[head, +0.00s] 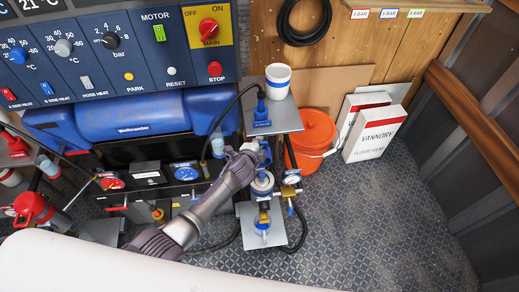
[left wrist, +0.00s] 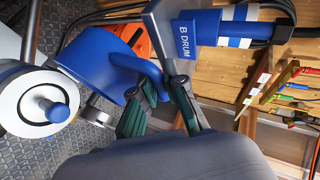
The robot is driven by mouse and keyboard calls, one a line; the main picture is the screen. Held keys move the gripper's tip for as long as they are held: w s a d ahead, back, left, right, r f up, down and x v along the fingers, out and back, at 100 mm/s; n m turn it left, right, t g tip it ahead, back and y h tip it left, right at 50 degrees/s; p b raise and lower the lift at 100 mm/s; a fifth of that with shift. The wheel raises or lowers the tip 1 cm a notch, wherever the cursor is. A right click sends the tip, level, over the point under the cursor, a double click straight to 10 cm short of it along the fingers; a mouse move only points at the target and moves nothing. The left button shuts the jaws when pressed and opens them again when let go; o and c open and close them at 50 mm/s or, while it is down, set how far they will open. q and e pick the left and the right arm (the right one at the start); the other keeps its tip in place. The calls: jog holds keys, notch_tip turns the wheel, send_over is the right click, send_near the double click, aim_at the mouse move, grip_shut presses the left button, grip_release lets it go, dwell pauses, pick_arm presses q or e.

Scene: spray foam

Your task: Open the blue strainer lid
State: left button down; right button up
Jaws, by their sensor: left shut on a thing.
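The blue strainer lid (left wrist: 100,68) is at the left of the left wrist view, a blue part with a tongue reaching toward my fingers. My left gripper (left wrist: 162,92) has its two green-padded fingers close on either side of this blue tongue and is shut on it. In the head view my left arm comes in from the lower left, and my left gripper (head: 262,152) is at the fittings below the B drum label; the arm hides much of the lid there. My right gripper is not in view.
A blue B DRUM block (left wrist: 197,35) is just above my fingers. A round silver fitting with a blue knob (left wrist: 58,112) is at left. In the head view, gauges and hoses crowd the fittings, and an orange bucket (head: 315,130) stands behind right. The floor (head: 390,220) at right is clear.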

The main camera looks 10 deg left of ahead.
pick_arm(q)
jog(key=shift+w+a, duration=0.1)
jog(key=shift+w, duration=0.45)
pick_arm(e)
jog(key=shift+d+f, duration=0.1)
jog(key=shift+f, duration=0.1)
pick_arm(q)
jog(key=shift+r, duration=0.1)
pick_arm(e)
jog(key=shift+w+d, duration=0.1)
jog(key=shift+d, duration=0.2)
pick_arm(q)
jog(key=c, duration=1.2)
grip_release()
jog(key=shift+a, duration=0.1)
jog(key=shift+s+a+r, duration=0.1)
jog(key=shift+s+r, duration=0.05)
jog(key=shift+s, duration=0.4)
jog(key=v, duration=1.1)
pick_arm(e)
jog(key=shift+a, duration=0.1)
